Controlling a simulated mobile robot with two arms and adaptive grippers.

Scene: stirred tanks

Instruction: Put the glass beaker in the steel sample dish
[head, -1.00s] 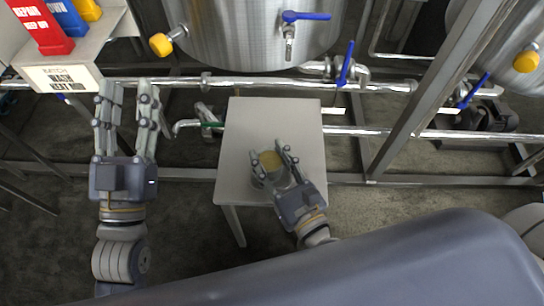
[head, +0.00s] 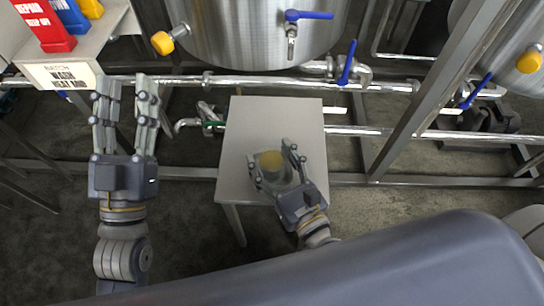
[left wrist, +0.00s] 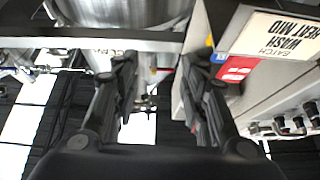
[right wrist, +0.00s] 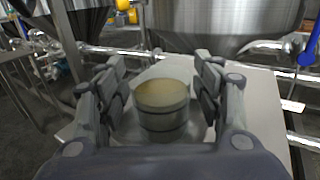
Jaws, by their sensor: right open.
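My right gripper (head: 270,153) is open, with one finger on each side of the beaker. In the right wrist view (right wrist: 158,65) gaps show between the fingers and the beaker.
The small table (head: 262,113) is bare behind the beaker. Steel pipes (head: 250,84) and a steel tank (head: 250,30) with a blue-handled valve (head: 308,15) stand behind it.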

